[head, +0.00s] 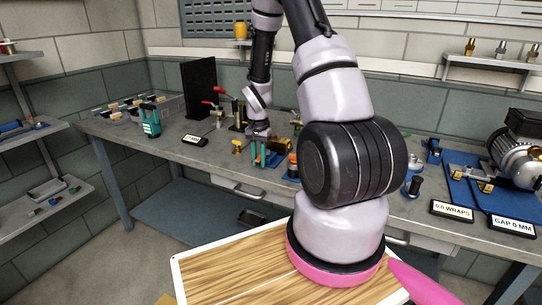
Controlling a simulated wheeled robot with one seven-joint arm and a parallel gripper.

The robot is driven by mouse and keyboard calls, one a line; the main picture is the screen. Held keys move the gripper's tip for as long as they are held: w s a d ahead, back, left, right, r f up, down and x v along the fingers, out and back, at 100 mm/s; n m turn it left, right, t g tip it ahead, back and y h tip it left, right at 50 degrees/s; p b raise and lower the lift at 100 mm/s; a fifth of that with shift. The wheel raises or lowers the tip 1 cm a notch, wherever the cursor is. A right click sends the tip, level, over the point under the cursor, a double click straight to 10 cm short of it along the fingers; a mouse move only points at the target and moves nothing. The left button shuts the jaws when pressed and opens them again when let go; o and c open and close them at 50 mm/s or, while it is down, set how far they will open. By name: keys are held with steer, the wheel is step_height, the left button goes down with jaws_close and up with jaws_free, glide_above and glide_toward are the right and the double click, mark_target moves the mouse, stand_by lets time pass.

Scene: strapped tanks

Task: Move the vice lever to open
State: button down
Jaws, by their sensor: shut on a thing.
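My gripper (259,138) points down over the middle of the bench, small and far off in the head view. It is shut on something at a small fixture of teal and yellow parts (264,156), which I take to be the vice. The vice lever itself is hidden or too small to make out at the fingertips, and its angle cannot be told. A yellow part (238,147) stands just left of the gripper.
The grey bench (180,150) also carries red-handled clamps (220,92), a dark upright panel (199,88), a teal device (150,119) and trays at left. At right are a motor (517,150) on a blue mat and signs reading "0.0 WRAPS" (452,210) and "GAP 0 MM" (512,226).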

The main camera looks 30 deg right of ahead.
steer(key=shift+w+a+m, duration=0.3)
steer(key=shift+w+m, duration=0.1)
steer(key=shift+m, duration=0.3)
steer(key=shift+w+a+m, duration=0.25)
steer(key=shift+w+m, duration=0.1)
steer(key=shift+m, duration=0.35)
steer(key=m, duration=0.1)
steer(key=w+m, duration=0.1)
steer(key=shift+w+a+m, duration=0.3)
steer(key=shift+a, duration=0.05)
steer(key=shift+w+m, duration=0.3)
steer(key=shift+m, duration=0.2)
steer(key=w+m, duration=0.2)
steer(key=m, duration=0.1)
steer(key=shift+a, duration=0.1)
steer(key=c, duration=0.6)
jaws_free()
steer(key=shift+s, duration=0.1)
